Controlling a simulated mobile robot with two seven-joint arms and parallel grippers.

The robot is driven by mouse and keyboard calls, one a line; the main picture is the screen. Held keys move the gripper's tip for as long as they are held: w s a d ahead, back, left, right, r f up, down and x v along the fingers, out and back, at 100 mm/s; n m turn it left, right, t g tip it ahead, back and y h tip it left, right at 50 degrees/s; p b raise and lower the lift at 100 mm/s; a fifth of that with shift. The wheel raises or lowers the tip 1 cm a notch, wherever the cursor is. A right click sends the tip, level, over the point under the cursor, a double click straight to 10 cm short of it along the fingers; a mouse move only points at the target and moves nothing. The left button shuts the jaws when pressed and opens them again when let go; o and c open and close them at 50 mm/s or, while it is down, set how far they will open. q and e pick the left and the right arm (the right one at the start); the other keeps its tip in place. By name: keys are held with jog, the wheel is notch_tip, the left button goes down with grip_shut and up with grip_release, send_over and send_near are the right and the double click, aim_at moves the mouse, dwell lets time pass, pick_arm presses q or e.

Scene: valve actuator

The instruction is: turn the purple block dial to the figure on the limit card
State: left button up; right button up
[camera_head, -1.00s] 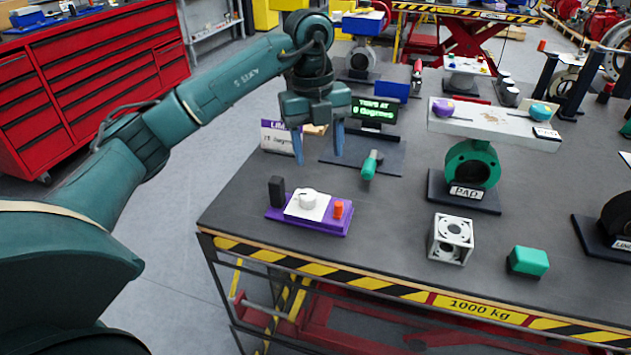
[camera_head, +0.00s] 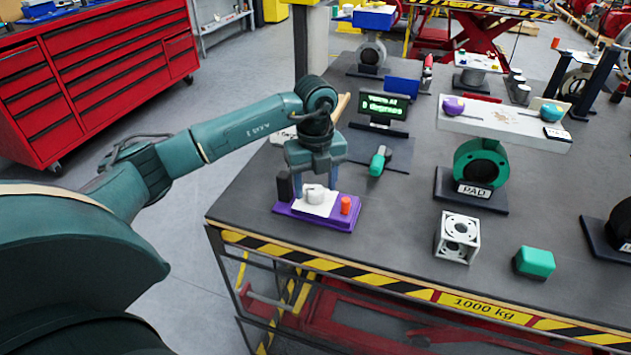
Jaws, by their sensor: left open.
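The purple block (camera_head: 337,222) lies near the front left corner of the table. It carries a white plate with a white dial (camera_head: 315,194), a dark upright post (camera_head: 284,186) at its left end and an orange knob (camera_head: 346,205) at its right. My left gripper (camera_head: 316,186) is open and points down at the dial, its fingers on either side of it. I cannot tell whether they touch it. The limit card (camera_head: 284,136) is mostly hidden behind my left arm and its figure cannot be read. My right gripper is not in view.
A small display (camera_head: 382,106) with green text stands behind the block. A green-handled tool (camera_head: 379,160) lies near it. A white cube frame (camera_head: 458,238), a green box (camera_head: 534,262) and a green ring on a PAD stand (camera_head: 478,172) are to the right.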

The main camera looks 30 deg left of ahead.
pick_arm(q)
jog(key=shift+f, duration=0.1)
jog(key=shift+c, duration=0.4)
jog(key=c, duration=0.9)
